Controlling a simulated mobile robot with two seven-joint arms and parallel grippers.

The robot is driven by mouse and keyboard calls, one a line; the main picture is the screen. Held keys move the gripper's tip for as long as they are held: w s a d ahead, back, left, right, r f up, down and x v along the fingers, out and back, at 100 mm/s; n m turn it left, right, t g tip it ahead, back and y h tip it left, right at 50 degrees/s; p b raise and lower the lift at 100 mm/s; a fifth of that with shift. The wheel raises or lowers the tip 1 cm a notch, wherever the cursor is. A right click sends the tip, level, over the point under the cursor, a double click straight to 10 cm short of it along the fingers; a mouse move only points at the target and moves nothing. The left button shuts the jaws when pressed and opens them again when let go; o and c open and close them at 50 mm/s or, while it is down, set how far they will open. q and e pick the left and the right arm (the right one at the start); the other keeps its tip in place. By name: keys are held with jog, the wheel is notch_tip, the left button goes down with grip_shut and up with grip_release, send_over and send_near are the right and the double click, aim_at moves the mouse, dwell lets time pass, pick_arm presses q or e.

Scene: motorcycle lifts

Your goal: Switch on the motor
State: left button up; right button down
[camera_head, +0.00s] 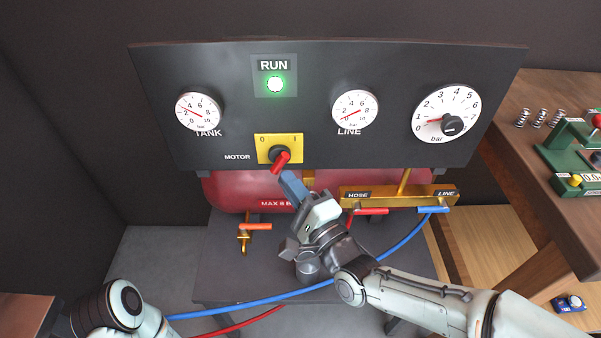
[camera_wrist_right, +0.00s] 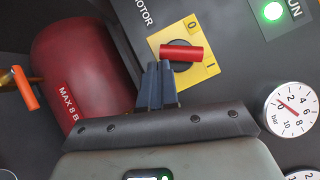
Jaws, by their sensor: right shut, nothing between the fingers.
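The motor switch is a dark knob with a red handle (camera_head: 281,161) on a yellow plate (camera_head: 263,141) marked 0 and 1, on the dark control panel. The handle is tilted, its upper end leaning towards the 1 side. The RUN lamp (camera_head: 275,84) above it glows green. My right gripper (camera_head: 288,181) is shut and empty just below the handle. In the right wrist view its fingertips (camera_wrist_right: 161,70) lie close beside the red handle (camera_wrist_right: 182,53); I cannot tell whether they touch. Part of my left arm shows at the lower left, its gripper out of view.
The panel holds a TANK gauge (camera_head: 198,111), a LINE gauge (camera_head: 354,109) and a larger gauge with a black knob (camera_head: 446,113). Below are a red tank (camera_head: 228,190), an orange-handled valve (camera_head: 256,226) and a brass manifold (camera_head: 380,196) with red and blue levers. A wooden bench (camera_head: 540,180) stands right.

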pick_arm(q)
jog(key=shift+s+f, duration=0.4)
jog(key=shift+s, duration=0.1)
pick_arm(e)
jog(key=shift+a+f, duration=0.1)
pick_arm(q)
jog(key=shift+a, duration=0.1)
jog(key=shift+w+r+p, duration=0.3)
jog(key=shift+w+r, duration=0.55)
jog(key=shift+w, duration=0.1)
pick_arm(e)
jog(key=v, duration=0.7)
jog(key=shift+s, duration=0.25)
pick_arm(q)
jog(key=shift+s+d, duration=0.1)
jog(key=shift+d, duration=0.15)
pick_arm(e)
jog(key=shift+f, duration=0.1)
